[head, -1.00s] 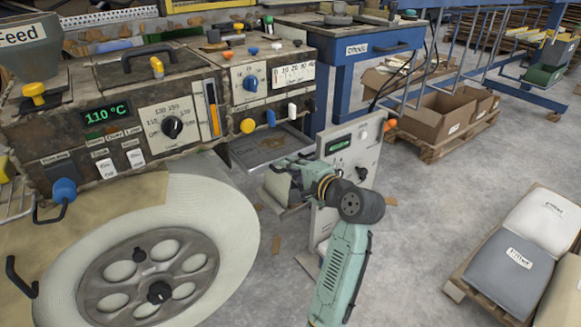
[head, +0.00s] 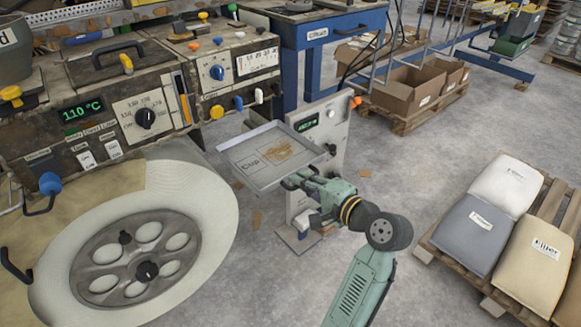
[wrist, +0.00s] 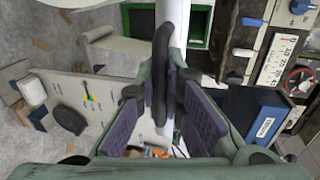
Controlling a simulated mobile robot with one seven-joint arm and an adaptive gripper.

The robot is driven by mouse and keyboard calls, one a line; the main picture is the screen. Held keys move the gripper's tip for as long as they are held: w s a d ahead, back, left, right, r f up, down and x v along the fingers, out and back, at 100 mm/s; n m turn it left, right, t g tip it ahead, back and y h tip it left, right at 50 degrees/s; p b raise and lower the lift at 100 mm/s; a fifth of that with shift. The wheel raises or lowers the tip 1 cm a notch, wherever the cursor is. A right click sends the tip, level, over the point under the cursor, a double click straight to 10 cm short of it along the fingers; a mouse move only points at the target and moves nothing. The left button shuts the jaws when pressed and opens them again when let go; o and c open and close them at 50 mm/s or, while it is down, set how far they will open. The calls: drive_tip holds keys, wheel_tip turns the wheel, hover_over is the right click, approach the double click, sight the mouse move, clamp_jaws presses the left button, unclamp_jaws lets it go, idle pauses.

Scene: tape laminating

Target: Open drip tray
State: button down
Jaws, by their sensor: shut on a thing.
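The drip tray (head: 249,178) is a shallow grey metal tray below the machine's control box in the head view. It stands pulled well out, with a brown stain and dark lettering on its floor. My gripper (head: 293,181) is at its front right edge. In the wrist view a dark curved handle (wrist: 162,70) lies between the purple pads of my gripper (wrist: 157,105), which is shut on it. The tray's handle is mostly hidden by my gripper in the head view.
A control post (head: 323,135) stands just behind my gripper. The machine's large white roll (head: 200,215) is at the left. A blue bench (head: 318,30) is behind, and a pallet with sacks (head: 480,235) is at the right. Grey floor between is open.

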drive_tip(key=shift+s+d, duration=0.3)
drive_tip(key=shift+s, duration=0.1)
drive_tip(key=c, duration=1.7)
unclamp_jaws()
drive_tip(key=v, duration=1.2)
